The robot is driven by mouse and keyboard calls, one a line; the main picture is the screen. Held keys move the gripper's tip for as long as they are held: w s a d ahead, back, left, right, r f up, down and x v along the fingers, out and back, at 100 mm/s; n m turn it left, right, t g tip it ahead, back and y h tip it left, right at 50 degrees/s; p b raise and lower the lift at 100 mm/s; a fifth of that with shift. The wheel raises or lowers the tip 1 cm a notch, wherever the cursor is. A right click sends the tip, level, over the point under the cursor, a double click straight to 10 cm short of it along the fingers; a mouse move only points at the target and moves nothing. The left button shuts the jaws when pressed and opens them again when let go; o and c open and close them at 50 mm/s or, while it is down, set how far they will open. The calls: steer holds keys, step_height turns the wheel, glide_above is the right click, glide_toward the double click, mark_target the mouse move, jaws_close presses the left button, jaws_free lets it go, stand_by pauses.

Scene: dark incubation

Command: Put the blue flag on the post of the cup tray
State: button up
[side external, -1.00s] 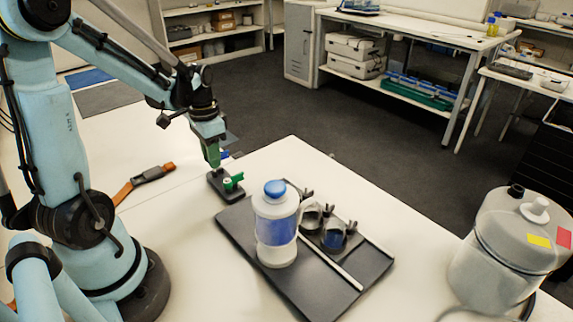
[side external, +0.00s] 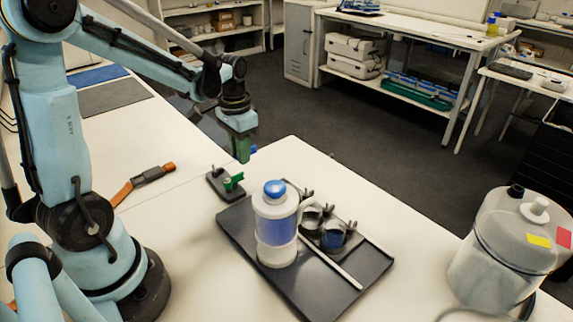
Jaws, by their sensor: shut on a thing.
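My gripper (side external: 242,157) is shut and raised above the back left edge of the table. A small piece of the blue flag (side external: 254,149) shows at the right side of its fingertips; the rest is hidden. A dark stand (side external: 216,190) with a green flag (side external: 235,181) is on the table below and left of my gripper. The dark cup tray (side external: 310,298) lies to the front right. It bears two dark cups, one (side external: 333,237) with blue in it, and a white bottle (side external: 276,225) with a blue lid. I cannot tell which small upright part is the post.
An orange and black tool (side external: 145,182) lies on the table at left. A large grey tank (side external: 500,250) with a white knob stands at right.

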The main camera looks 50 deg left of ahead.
steer(key=shift+n, duration=0.6)
steer(key=w+d, duration=0.2)
steer(key=d, duration=0.2)
steer(key=w+d+r, duration=0.1)
steer(key=w+d, duration=0.1)
steer(key=d, duration=0.3)
steer(key=w+d, duration=0.2)
steer(key=d, duration=0.2)
steer(key=shift+d+r, duration=0.2)
steer(key=shift+n, duration=0.6)
steer(key=d, duration=0.9)
steer(key=d+r, duration=0.1)
steer(key=d, duration=0.4)
steer(key=shift+w+d+r, duration=0.1)
steer(key=shift+w+d, duration=0.1)
steer(key=shift+d, duration=0.35)
steer(key=shift+f, duration=1.5)
steer(key=shift+s+f, duration=0.1)
steer(key=shift+f, duration=1)
